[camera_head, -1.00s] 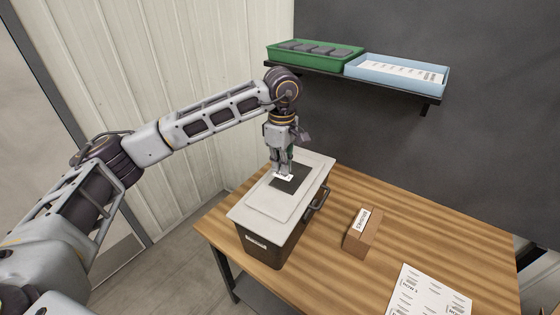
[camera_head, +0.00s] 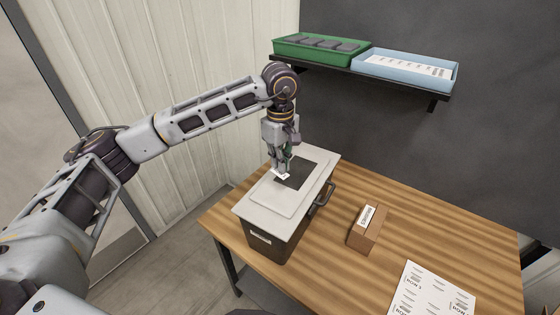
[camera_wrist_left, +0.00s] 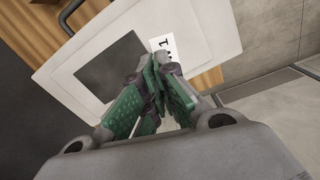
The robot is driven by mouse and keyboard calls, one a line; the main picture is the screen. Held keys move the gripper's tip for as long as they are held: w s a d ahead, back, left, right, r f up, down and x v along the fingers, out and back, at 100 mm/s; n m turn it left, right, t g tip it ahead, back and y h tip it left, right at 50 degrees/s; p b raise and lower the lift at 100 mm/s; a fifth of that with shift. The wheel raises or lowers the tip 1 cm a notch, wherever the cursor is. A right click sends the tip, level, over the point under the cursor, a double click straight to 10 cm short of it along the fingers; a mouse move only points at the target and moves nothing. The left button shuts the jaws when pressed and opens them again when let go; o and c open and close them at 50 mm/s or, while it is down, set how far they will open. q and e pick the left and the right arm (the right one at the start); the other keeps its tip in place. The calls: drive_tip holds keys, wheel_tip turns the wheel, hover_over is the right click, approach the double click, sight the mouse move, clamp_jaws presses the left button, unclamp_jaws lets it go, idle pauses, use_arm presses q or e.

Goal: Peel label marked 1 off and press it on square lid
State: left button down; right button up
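A dark bin (camera_head: 262,241) with a light grey square lid (camera_head: 262,205) stands on the table. A dark square patch (camera_head: 306,171) lies on the lid and also shows in the left wrist view (camera_wrist_left: 108,65). My left gripper (camera_head: 281,171) points down just above the lid, its fingertips together at the edge of a small white label (camera_head: 282,177). In the left wrist view the label (camera_wrist_left: 167,45) sticks out beyond the fingertips (camera_wrist_left: 158,72), over or on the lid beside the dark patch. Its print is partly covered. I cannot tell whether it touches the lid. My right gripper is not in view.
A printed white sheet (camera_head: 425,292) lies on the wooden table (camera_head: 335,270) at front right. A brown block with a white label (camera_head: 370,232) stands right of the bin. A green tray (camera_head: 300,52) and a blue tray (camera_head: 385,66) sit on the wall shelf.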

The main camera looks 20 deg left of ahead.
use_arm(q)
drive_tip(key=shift+f, duration=0.2)
idle(0.3)
drive_tip(key=shift+f, duration=0.35)
drive_tip(key=b, duration=0.2)
hover_over(280, 189)
drive_tip(key=shift+f, duration=2.1)
drive_tip(key=shift+w+f+b, duration=0.1)
drive_tip(key=shift+f+b, duration=0.7)
drive_tip(key=shift+f, duration=0.2)
drive_tip(key=shift+f+b, duration=0.4)
drive_tip(key=shift+b, duration=0.1)
drive_tip(key=c, duration=1.6)
unclamp_jaws()
drive_tip(key=shift+o, duration=0.2)
